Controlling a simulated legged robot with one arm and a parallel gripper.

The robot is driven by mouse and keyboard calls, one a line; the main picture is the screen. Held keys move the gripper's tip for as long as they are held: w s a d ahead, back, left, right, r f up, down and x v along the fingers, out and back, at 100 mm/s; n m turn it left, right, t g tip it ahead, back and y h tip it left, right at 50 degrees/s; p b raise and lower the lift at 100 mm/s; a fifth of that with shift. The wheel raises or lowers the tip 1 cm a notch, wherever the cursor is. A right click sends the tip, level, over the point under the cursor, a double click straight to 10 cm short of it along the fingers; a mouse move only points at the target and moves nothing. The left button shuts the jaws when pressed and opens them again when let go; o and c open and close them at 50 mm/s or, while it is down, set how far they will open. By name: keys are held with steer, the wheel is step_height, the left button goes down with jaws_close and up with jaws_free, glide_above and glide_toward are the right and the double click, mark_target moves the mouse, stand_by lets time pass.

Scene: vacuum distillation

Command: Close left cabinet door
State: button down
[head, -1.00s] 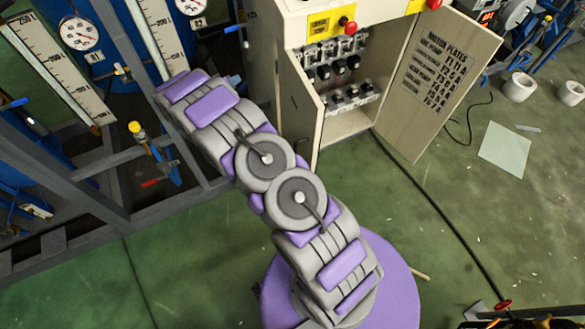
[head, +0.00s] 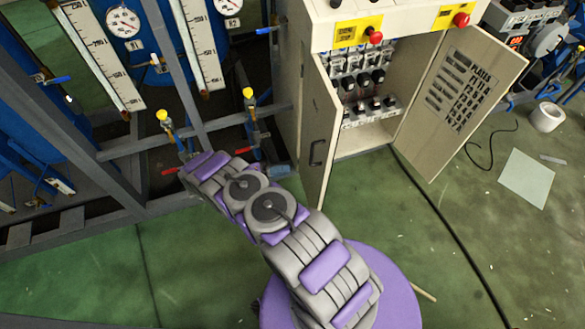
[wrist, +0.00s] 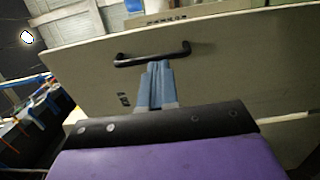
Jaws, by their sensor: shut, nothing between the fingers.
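The control cabinet (head: 289,87) stands at the upper middle of the head view. Its left door (head: 319,120) stands open, swung out toward me, with a dark handle (head: 317,152) on its outer face. In the wrist view the left door (wrist: 225,75) fills much of the picture, with the black bar handle (wrist: 150,55) across it. My gripper (wrist: 155,66) has its blue-grey fingers together just below the handle, facing the door's outer side. I cannot tell whether they touch it. In the head view I cannot make out my gripper clearly.
The cabinet's right door (head: 460,90) is also open, with printed text inside. A steel frame (head: 150,150) with gauges and yellow-handled valves (head: 249,93) stands to the left. A white roll (head: 546,117) and a paper sheet (head: 527,178) lie at right.

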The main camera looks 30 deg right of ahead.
mark_target(325, 162)
steer(key=b+x, duration=0.2)
steer(key=x, duration=1.1)
steer(key=shift+w+f+b, duration=0.1)
steer(key=shift+b, duration=0.3)
steer(key=shift+a, duration=0.1)
